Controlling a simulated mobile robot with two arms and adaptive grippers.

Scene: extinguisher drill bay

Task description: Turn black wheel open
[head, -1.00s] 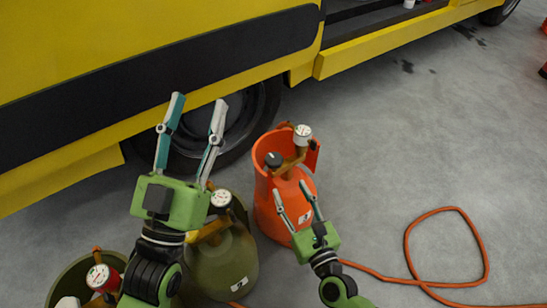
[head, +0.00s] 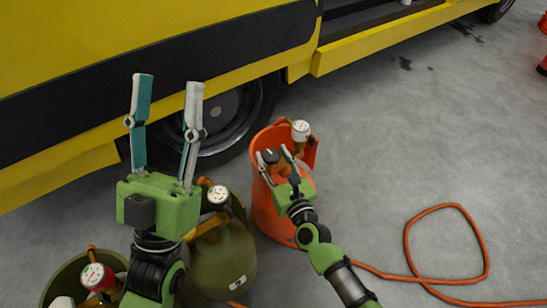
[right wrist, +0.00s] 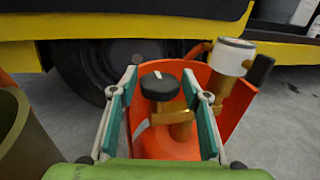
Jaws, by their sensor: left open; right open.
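The black wheel (head: 270,156) sits on the brass valve of an orange cylinder (head: 266,205), inside its collar. In the right wrist view the wheel (right wrist: 159,88) has a pale mark on top and shows between the two fingers of my right gripper (right wrist: 159,75). My right gripper (head: 271,152) is open around the wheel's sides in the picture; contact cannot be told. A white-faced gauge (head: 300,130) stands on the same valve, right of the wheel. My left gripper (head: 168,82) is open and empty, raised left of the orange cylinder.
An olive cylinder (head: 225,258) with a gauge stands left of the orange one. Another olive cylinder (head: 68,283) with a red gauge is at lower left. A yellow vehicle (head: 110,120) is behind. An orange hose (head: 408,249) lies on the otherwise open floor at right.

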